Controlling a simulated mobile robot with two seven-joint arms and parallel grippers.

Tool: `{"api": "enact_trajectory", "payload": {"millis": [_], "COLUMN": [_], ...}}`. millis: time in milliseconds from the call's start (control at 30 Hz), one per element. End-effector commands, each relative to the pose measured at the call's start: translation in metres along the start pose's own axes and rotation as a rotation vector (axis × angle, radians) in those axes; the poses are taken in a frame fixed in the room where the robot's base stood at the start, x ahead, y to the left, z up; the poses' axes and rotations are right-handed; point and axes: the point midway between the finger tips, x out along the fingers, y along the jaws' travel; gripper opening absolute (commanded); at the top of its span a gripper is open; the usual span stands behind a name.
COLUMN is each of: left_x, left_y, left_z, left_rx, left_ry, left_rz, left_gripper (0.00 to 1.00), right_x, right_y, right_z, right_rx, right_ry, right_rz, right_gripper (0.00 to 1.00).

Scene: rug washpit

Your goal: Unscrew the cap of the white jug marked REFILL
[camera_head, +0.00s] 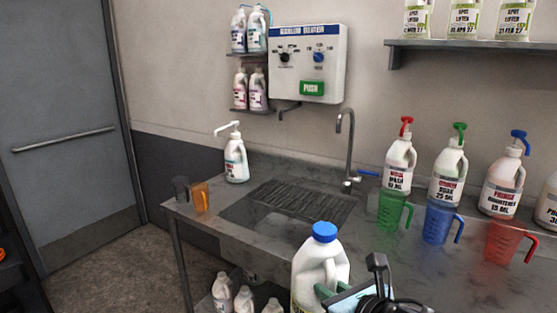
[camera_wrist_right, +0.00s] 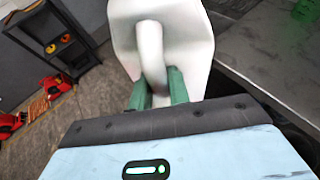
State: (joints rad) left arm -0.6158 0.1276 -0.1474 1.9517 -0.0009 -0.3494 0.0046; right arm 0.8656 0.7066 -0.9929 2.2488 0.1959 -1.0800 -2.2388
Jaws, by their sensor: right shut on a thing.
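A white jug (camera_head: 322,265) with a blue cap (camera_head: 324,232) is in front of the bench's near edge in the head view, upright. The cap sits on its neck. No REFILL mark can be read on the side that shows. My right gripper (camera_head: 328,291) is shut on the jug's handle. In the right wrist view the green fingers (camera_wrist_right: 158,92) close on both sides of the handle of the white jug (camera_wrist_right: 180,35). My left gripper is not in view.
The steel bench (camera_head: 390,262) holds a sink grate (camera_head: 290,200), pump bottles and coloured measuring jugs. A tap (camera_head: 347,145) rises behind the sink. More white jugs (camera_head: 243,298) stand on a lower shelf. The bench has free room right of the sink.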

Motion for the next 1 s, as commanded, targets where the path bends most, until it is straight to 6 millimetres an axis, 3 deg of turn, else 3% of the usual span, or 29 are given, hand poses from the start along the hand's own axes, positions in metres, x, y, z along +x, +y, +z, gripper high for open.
{"api": "enact_trajectory", "payload": {"millis": [233, 433, 600, 1000], "left_x": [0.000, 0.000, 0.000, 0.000], "left_y": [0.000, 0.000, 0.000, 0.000], "left_z": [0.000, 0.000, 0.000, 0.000], "left_rx": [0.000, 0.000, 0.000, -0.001], "left_ry": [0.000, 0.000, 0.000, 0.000], "left_rz": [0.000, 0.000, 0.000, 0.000], "left_gripper": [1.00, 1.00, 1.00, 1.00], "right_x": [-0.006, -0.026, -0.035, -0.037], "right_y": [-0.037, -0.071, -0.096, -0.103], "right_z": [-0.028, -0.053, -0.059, -0.061], "right_rx": [0.093, 0.161, 0.169, 0.175], "right_ry": [0.004, 0.001, -0.003, -0.004], "right_rz": [-0.209, -0.388, -0.420, -0.422], "right_gripper": [0.00, 0.00, 0.00, 0.00]}}
